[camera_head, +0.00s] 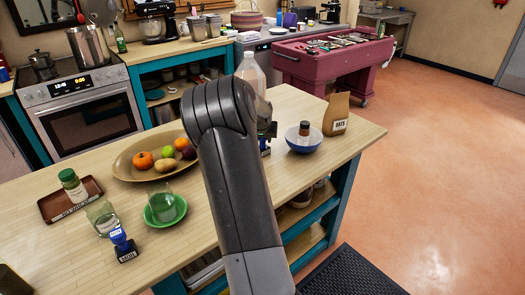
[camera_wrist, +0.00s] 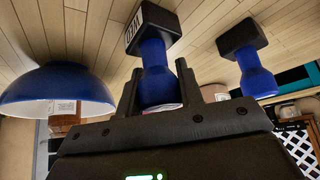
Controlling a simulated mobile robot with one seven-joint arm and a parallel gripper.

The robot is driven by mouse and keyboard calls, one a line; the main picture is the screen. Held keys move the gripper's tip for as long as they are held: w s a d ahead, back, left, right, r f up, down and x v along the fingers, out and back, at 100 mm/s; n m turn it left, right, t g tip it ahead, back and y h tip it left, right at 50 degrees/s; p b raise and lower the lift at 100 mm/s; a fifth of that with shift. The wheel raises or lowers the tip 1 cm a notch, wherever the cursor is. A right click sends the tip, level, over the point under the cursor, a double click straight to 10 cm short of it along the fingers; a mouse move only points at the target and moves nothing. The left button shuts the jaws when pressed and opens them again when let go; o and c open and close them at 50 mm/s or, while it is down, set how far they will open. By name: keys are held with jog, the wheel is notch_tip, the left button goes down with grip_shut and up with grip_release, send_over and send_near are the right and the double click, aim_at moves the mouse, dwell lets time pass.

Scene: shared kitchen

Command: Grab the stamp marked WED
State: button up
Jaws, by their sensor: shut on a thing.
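In the wrist view, which shows the scene upside down, my gripper (camera_wrist: 160,92) is shut on the blue handle of a stamp (camera_wrist: 157,68). Its black base carries a white label that looks like WED, small and slanted. I cannot tell whether the base touches the tabletop. A second blue and black stamp (camera_wrist: 246,62) stands to the right, apart from my gripper, with no readable label. In the head view, my arm hides most of the gripper and the held stamp. Another blue stamp (camera_head: 122,243), its label seemingly MON, stands at the front left of the table.
The wooden table (camera_head: 80,240) bears a blue bowl (camera_head: 304,143) with a jar in it, which also shows in the wrist view (camera_wrist: 58,82). Near it are an oats bag (camera_head: 336,114) and a clear bottle (camera_head: 251,75). A fruit bowl (camera_head: 128,172), green bowl (camera_head: 165,222) and tray (camera_head: 50,205) stand left.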

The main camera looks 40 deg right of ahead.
grip_shut()
jog(key=shift+r, duration=0.15)
